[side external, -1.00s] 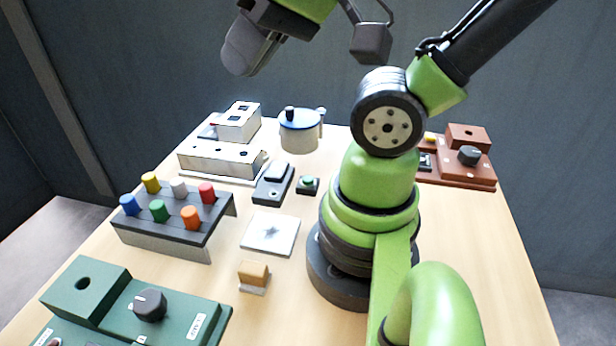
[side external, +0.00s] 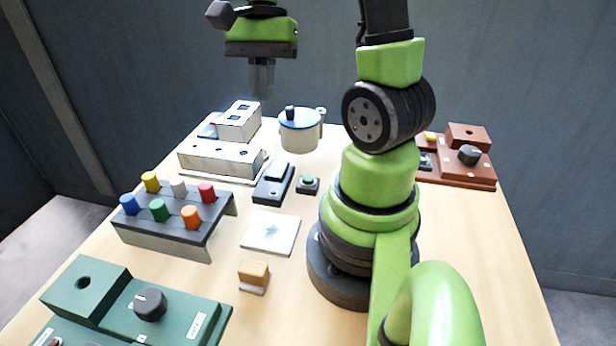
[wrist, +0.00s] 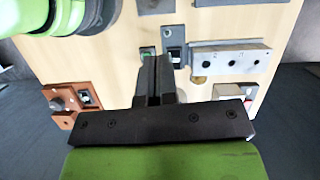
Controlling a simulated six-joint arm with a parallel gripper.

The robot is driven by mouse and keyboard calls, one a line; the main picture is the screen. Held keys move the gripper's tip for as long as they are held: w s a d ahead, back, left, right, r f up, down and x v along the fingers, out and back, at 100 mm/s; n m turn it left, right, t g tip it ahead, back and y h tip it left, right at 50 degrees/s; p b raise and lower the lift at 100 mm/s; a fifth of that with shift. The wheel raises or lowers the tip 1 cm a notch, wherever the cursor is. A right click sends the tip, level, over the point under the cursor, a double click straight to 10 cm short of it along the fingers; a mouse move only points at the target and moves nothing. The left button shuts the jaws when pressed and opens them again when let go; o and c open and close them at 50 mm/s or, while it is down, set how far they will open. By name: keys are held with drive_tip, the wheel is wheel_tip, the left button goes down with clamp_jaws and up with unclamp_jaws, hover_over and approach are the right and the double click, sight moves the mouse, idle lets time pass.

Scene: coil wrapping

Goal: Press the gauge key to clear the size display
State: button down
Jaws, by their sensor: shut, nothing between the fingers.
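A small dark box with a green button (side external: 308,184) sits on the table, left of my arm's base. It also shows in the wrist view (wrist: 148,51), just beyond my fingertips. Beside it is a dark device with a grey raised block (side external: 273,183), also seen in the wrist view (wrist: 175,42). I cannot tell for sure which is the gauge key; no size readout is legible. My gripper (side external: 262,94) is shut and empty, pointing down, high above the back of the table. Its fingers also show in the wrist view (wrist: 156,62).
A white box with holes (side external: 215,158) and a blue-lidded pot (side external: 299,132) stand behind. A rack of coloured pegs (side external: 175,215) is at left, a green station (side external: 130,305) in front, a brown station (side external: 460,165) at right. A pale plate (side external: 270,233) and tan block (side external: 254,276) lie between.

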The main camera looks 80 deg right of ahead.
sight(305, 177)
drive_tip(key=s+d+f+m+y, duration=0.5)
drive_tip(key=d+f+m, duration=0.1)
drive_tip(key=f+m, duration=0.2)
drive_tip(key=shift+d+f+m+g+y, duration=0.25)
drive_tip(key=shift+f+m+g+y, duration=0.05)
drive_tip(key=shift+f+m, duration=0.15)
drive_tip(key=shift+f, duration=4.4)
drive_tip(key=shift+f, duration=0.15)
drive_tip(key=shift+f, duration=0.3)
drive_tip(key=shift+f, duration=0.4)
drive_tip(key=shift+r, duration=0.85)
